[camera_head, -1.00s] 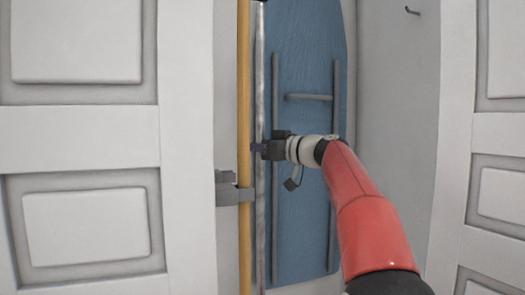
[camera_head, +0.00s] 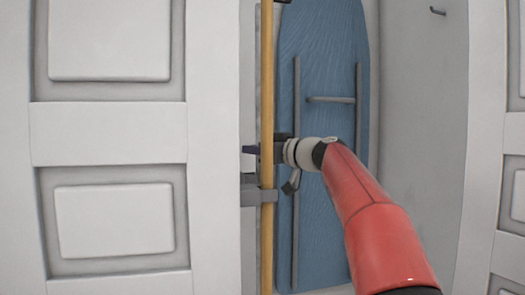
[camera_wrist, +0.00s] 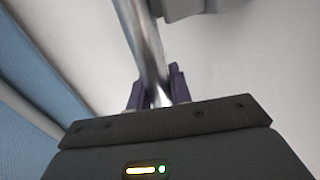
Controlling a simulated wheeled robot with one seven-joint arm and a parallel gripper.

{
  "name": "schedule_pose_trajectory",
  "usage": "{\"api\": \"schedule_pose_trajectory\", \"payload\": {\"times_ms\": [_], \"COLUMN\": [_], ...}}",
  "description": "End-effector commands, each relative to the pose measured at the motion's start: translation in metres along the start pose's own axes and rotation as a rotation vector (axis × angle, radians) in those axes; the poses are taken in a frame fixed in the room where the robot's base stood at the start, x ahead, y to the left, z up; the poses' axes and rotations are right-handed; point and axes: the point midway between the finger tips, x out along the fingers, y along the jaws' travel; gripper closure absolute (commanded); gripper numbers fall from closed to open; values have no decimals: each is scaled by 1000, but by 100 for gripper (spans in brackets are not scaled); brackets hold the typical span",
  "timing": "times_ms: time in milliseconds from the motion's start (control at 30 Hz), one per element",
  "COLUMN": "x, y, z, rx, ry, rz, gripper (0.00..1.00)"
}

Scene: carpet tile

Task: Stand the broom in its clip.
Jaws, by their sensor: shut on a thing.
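My gripper (camera_head: 262,151) is shut on a silvery metal pole, apparently the broom's handle (camera_wrist: 145,40). In the wrist view, this pole runs up between the purple fingers, slightly tilted in the picture. In the head view it is mostly hidden behind a wooden pole (camera_head: 267,90), with the fingertips showing left of that pole. The grey clip (camera_head: 250,195) is on the left side of the closet, just below the gripper. The wooden pole crosses at the clip; whether the clip grips it I cannot tell. The broom's head is out of view.
A blue ironing board (camera_head: 325,200) with grey legs stands behind my arm. White panelled doors flank the closet, one at left (camera_head: 115,135) and one at right. A small hook (camera_head: 438,11) is on the right wall. The closet's right side is clear.

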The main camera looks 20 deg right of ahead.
Motion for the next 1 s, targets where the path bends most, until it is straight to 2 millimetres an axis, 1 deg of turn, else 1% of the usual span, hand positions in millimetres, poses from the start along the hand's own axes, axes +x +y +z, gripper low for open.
{"api": "schedule_pose_trajectory", "payload": {"times_ms": [33, 433, 600, 1000], "x": [2, 15, 14, 14], "y": [-5, -23, -21, -22], "z": [-4, -3, 4, 8], "rx": [-3, -3, -2, -3], "ry": [5, 6, 5, 6], "rz": [-1, -1, 1, 0], "gripper": [100, 100, 100, 100]}}
